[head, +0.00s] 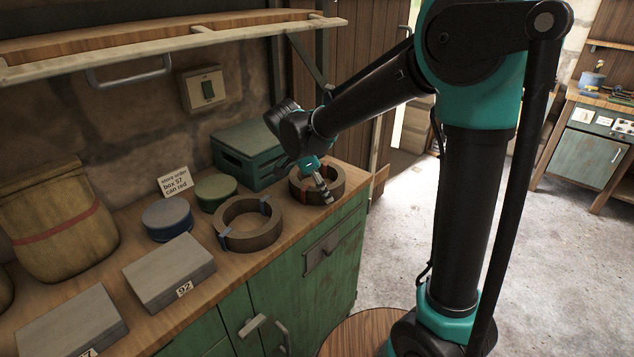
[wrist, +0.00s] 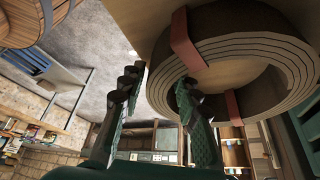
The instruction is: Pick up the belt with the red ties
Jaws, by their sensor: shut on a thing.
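The belt with the red ties (head: 300,186) is a brown coiled ring at the right end of the wooden bench, in front of a green box. In the wrist view the belt (wrist: 262,62) shows large, with its layered edge and two red ties. My gripper (head: 323,183) reaches down to the front right side of the ring. In the wrist view my gripper (wrist: 162,90) has one finger inside the ring and one outside, shut on the belt's wall. The fingers hide part of that wall. I cannot tell whether the belt touches the bench.
A second belt with blue ties (head: 250,222) lies to the left. Near it stand a blue tin (head: 168,220), a green tin (head: 215,192), the green box (head: 245,153) and a grey box marked 92 (head: 168,272). A wooden shelf (head: 150,42) overhangs the bench (head: 110,290).

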